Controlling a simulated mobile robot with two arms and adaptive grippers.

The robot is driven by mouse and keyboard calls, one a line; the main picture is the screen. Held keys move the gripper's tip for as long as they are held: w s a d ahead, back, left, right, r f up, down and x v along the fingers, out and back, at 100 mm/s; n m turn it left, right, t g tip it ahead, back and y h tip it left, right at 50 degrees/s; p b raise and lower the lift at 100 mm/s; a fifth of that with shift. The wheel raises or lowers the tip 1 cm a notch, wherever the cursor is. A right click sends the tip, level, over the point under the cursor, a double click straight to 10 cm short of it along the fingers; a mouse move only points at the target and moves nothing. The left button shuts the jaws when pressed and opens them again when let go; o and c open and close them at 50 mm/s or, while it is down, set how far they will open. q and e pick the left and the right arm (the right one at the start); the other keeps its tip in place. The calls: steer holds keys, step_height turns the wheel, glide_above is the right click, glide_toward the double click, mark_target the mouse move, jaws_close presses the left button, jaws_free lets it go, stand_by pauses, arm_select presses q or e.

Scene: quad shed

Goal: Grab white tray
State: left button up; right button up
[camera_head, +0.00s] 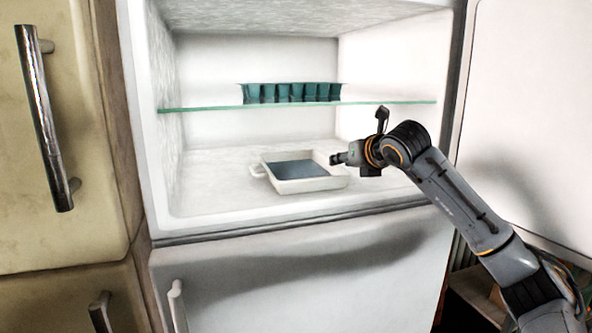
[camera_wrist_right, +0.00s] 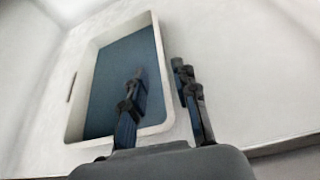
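The white tray (camera_head: 312,185) rests on the floor of the open upper fridge compartment. It is rectangular with a dark blue-grey inside and a handle at its left end. It also shows in the right wrist view (camera_wrist_right: 159,50). My right gripper (camera_head: 338,158) is at the tray's right end. In the right wrist view the fingers (camera_wrist_right: 160,80) are apart. One finger appears over the tray's inside and the other outside its right wall, with the rim between them. I cannot tell whether either finger touches it. My left gripper is not in view.
The open fridge door (camera_head: 530,100) stands at the right. A cream cabinet (camera_head: 80,130) with a metal handle is at the left. The compartment floor left of the tray is clear.

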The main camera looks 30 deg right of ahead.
steer(key=shift+p+x, duration=0.55)
steer(key=shift+x, duration=0.35)
steer(key=p+x, duration=0.1)
steer(key=x, duration=0.2)
steer(key=shift+w+f, duration=0.25)
steer(key=shift+w, duration=0.05)
steer(key=shift+w+f, duration=0.1)
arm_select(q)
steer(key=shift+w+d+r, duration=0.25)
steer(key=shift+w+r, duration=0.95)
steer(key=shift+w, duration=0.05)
arm_select(e)
jaws_close()
